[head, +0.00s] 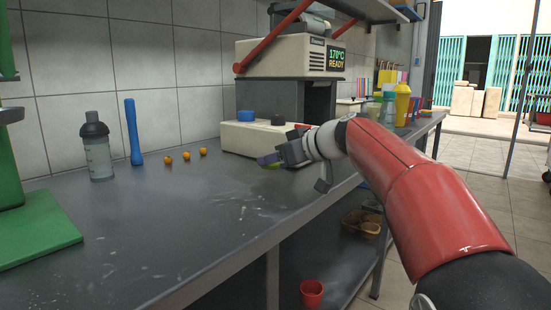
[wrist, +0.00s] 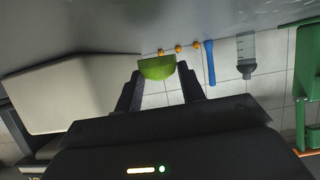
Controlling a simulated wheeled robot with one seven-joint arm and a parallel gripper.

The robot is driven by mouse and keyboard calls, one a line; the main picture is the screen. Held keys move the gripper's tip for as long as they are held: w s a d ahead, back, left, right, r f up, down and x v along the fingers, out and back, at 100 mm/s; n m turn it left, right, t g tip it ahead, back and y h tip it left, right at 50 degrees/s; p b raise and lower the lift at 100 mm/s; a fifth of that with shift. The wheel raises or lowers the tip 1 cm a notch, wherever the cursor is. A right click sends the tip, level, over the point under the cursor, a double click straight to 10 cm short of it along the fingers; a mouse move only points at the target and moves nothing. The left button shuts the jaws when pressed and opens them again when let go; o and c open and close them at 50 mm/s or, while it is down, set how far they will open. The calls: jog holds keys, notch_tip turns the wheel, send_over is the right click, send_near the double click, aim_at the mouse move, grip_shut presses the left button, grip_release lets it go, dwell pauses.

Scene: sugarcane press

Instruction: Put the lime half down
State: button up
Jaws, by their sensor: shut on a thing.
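In the head view my gripper (head: 272,160) is above the grey metal counter (head: 185,215), just in front of the cream machine. Whether the lime half touches the counter is hard to tell.
Several small orange fruits (head: 186,156), a blue muddler (head: 132,132) and a shaker bottle (head: 98,148) stand toward the wall. A green press (head: 40,225) is at the left. The cream machine (head: 260,138) is close behind my gripper. The counter's front middle is clear.

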jog(key=shift+f+b, duration=0.5)
jog(key=shift+f, duration=0.05)
jog(key=o, duration=1.1)
jog(key=shift+f, duration=0.2)
jog(key=shift+c, duration=0.2)
jog(key=shift+r+p, duration=0.55)
jog(key=shift+p, duration=0.1)
jog(key=shift+d+r+p, duration=0.15)
jog(key=shift+r+p, duration=0.15)
jog(key=shift+p, duration=0.05)
jog(key=v, duration=1.1)
jog(key=shift+s+d+r+b, duration=0.15)
jog(key=shift+s+d+b, duration=0.05)
jog(key=shift+s+b, duration=0.2)
